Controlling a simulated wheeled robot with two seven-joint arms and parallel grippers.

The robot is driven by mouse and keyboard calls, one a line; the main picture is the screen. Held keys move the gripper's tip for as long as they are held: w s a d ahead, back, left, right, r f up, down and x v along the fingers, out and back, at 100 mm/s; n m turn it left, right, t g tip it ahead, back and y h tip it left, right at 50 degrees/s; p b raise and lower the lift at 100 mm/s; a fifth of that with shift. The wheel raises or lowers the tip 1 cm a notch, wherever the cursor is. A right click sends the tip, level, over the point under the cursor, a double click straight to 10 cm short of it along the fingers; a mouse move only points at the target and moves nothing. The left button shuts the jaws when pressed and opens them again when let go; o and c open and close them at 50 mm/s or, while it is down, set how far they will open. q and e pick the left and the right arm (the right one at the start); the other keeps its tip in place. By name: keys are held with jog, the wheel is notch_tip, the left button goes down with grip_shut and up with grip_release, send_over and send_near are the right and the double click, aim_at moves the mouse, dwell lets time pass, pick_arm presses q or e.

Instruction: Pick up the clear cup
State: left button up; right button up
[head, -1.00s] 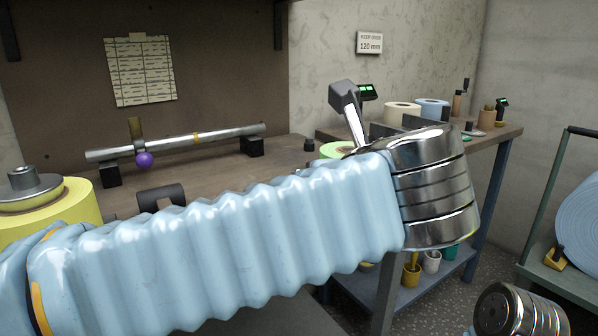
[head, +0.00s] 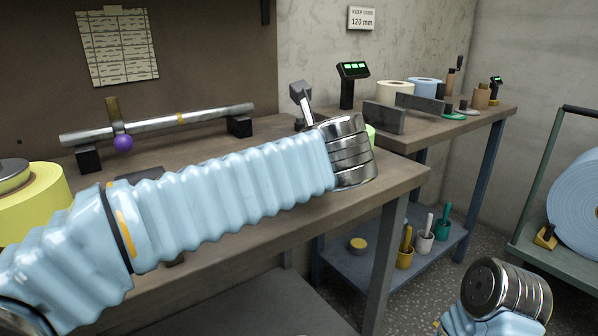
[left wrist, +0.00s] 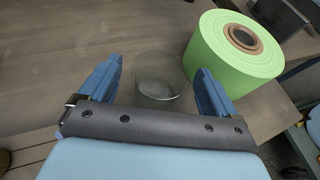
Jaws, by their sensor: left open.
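The clear cup (left wrist: 160,76) is see-through and stands on the wooden bench top, seen from above in the left wrist view. My left gripper (left wrist: 157,70) is open, with one blue finger on each side of the cup in that picture. I see no finger closed on the cup, and I cannot tell how deep it sits between them. In the head view my left wrist covers that spot, so cup and fingers are hidden there. My right wrist shows at the lower right of the head view; its fingers are out of the picture.
A light green roll (left wrist: 236,48) stands right beside the cup, close to the right-hand finger. A yellow roll (head: 35,205) is at the left of the bench. A metal bar (head: 160,124) lies on black supports at the back. The bench front edge (head: 360,205) is near.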

pick_arm(q)
jog(key=shift+w+a+f, duration=0.1)
jog(key=shift+w+f, duration=0.15)
jog(key=shift+w, duration=0.4)
jog(key=c, duration=1.1)
